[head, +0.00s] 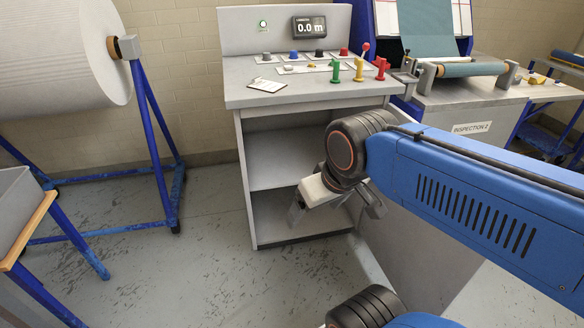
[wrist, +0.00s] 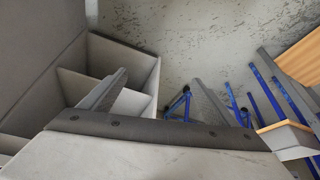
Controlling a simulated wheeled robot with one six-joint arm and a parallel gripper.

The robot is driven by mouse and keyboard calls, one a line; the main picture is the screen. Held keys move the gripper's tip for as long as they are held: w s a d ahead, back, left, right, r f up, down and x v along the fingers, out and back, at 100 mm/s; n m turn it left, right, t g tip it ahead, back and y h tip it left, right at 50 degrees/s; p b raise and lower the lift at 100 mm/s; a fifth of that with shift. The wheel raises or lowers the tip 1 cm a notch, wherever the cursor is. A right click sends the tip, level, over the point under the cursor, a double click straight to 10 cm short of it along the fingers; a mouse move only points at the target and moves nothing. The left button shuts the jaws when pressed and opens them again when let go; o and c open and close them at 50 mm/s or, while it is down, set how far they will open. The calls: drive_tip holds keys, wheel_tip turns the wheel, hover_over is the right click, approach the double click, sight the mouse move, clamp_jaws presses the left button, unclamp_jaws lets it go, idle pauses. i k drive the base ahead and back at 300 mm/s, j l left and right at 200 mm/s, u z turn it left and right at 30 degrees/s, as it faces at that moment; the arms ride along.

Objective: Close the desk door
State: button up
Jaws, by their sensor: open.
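The desk (head: 242,165) is a grey control cabinet with an open front and a shelf inside. Its door (head: 415,255) appears as a large grey panel standing open on the right side, swung out toward me and partly hidden behind my blue arm. My gripper (head: 335,212) is in front of the desk's open lower part, left of the door panel. In the wrist view my gripper (wrist: 160,80) has its two fingers wide apart with nothing between them. The desk's shelves (wrist: 115,60) show at the left there, beside a grey panel (wrist: 35,45) that looks like the door.
The desk top carries coloured knobs, levers, a white notepad (head: 267,85) and a display (head: 309,27). A large white roll (head: 60,60) on a blue stand (head: 155,130) is at the left. An inspection table (head: 470,95) stands right.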

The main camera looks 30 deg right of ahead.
sight(428, 269)
drive_tip(key=k, duration=0.55)
drive_tip(key=k+l+u, duration=0.25)
drive_tip(key=k+l, duration=0.8)
drive_tip(key=l, duration=0.5)
drive_tip(key=k+l+u, duration=0.1)
drive_tip(key=l, duration=0.4)
drive_tip(key=k+l, duration=0.1)
drive_tip(key=l, duration=0.95)
drive_tip(key=k+l+u, duration=0.1)
drive_tip(key=l, duration=0.4)
